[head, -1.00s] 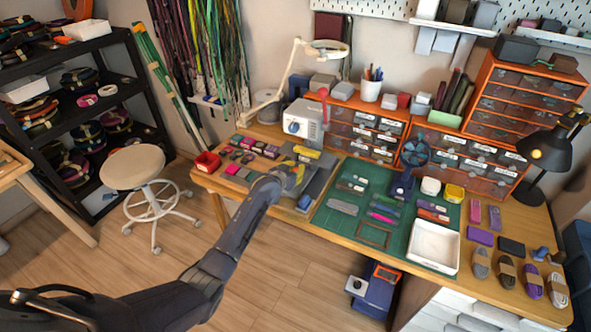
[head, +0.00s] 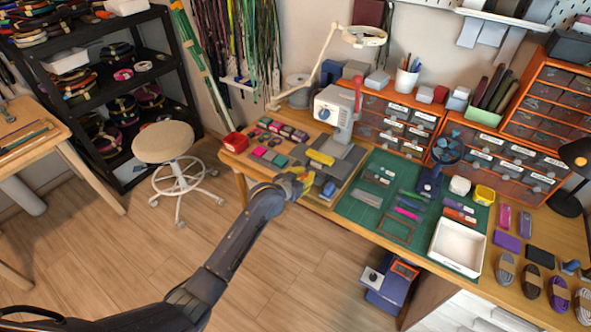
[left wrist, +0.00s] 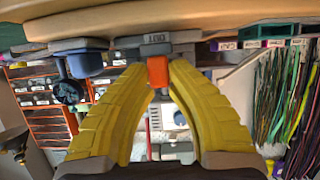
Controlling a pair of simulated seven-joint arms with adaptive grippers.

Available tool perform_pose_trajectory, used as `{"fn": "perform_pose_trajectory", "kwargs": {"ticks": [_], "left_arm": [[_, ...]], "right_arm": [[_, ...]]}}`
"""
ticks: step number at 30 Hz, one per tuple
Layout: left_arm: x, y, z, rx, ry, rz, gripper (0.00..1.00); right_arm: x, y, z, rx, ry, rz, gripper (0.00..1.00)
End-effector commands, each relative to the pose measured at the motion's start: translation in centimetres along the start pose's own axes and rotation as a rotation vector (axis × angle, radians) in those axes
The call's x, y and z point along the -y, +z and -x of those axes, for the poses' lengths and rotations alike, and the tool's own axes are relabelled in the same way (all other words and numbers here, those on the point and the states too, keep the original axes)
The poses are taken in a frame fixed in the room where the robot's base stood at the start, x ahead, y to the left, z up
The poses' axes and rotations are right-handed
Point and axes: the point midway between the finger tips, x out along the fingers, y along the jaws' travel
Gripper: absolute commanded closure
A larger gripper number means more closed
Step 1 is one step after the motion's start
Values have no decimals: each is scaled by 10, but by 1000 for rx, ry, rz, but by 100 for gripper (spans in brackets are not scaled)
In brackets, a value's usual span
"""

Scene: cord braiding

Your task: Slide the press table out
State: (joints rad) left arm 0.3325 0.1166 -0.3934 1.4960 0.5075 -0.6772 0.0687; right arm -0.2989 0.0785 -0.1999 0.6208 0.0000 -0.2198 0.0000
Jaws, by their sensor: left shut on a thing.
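The white press (head: 331,103) with a red lever stands at the back left of the workbench. Its grey press table (head: 345,158) extends in front of it toward the bench's front edge, with a yellow block (head: 320,157) on it. My left gripper (head: 297,184) is at the front end of the press table, at the bench edge. In the left wrist view its yellow fingers (left wrist: 158,72) close around a small orange-red piece (left wrist: 157,74), which looks like the table's handle. The white press body (left wrist: 166,116) shows behind, between the fingers. My right gripper is not in view.
A green cutting mat (head: 352,209) with tools and a white tray (head: 458,247) lies right of the press table. Small coloured blocks (head: 268,155) and a red box (head: 234,143) lie left.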

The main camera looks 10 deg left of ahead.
Motion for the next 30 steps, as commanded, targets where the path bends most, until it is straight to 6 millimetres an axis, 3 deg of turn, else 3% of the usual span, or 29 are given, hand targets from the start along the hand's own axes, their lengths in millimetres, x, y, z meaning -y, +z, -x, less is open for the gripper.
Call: {"fn": "perform_pose_trajectory", "kwargs": {"ticks": [13,14,19,30], "left_arm": [[-6,4,2,7,9,-7,100],[-6,4,2,7,9,-7,80],[-6,3,2,5,9,-6,60],[-7,2,5,3,10,-5,58]], "right_arm": [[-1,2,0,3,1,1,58],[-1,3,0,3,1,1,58],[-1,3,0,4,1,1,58],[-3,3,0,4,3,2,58]]}}
